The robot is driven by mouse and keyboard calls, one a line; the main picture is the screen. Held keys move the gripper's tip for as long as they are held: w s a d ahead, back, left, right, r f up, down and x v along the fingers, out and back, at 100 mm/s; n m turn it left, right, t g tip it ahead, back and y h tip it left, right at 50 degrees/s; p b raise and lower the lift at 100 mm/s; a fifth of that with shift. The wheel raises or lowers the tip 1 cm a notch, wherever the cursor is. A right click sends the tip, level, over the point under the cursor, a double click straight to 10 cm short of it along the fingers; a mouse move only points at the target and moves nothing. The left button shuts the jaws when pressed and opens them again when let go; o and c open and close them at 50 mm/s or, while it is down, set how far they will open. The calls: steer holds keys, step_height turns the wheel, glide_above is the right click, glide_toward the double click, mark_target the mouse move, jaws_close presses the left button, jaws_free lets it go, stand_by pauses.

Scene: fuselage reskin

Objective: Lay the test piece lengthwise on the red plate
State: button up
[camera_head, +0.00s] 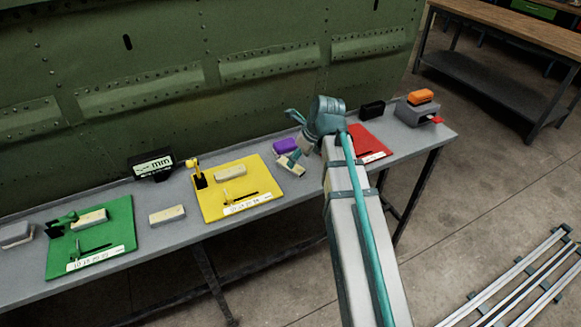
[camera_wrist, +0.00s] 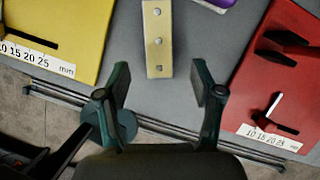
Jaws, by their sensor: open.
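The test piece appears to be a cream bar (camera_wrist: 157,38) with three metal studs, lying on the grey bench between the yellow and red plates. In the head view a cream bar (camera_head: 291,164) lies there, partly hidden by my arm. My gripper (camera_wrist: 162,85) is open and empty, and the bar lies just ahead of the gap between its fingers. The red plate (camera_wrist: 250,95) is at the right of the wrist view, with dark red and black fittings and a ruler strip. In the head view my arm hides part of the red plate (camera_head: 367,142).
A yellow plate (camera_head: 245,205) and a green plate (camera_head: 120,215) bear other cream bars; another bar (camera_head: 167,215) lies between them. A purple block (camera_head: 284,146) is behind the test piece. A black block (camera_head: 372,109) and a grey box (camera_head: 415,112) stand at the right end. A green riveted panel (camera_head: 200,60) rises behind.

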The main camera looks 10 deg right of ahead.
steer(key=shift+p+x, duration=0.45)
steer(key=shift+x, duration=2.1)
steer(key=shift+s, duration=0.1)
jaws_close()
steer(key=shift+r, duration=0.15)
steer(key=shift+r, duration=0.95)
steer(key=s+d+r+b, duration=0.2)
steer(key=s+d+r, duration=0.7)
steer(key=s+r, duration=0.1)
steer(key=shift+d+r, duration=0.25)
steer(key=shift+r, duration=0.15)
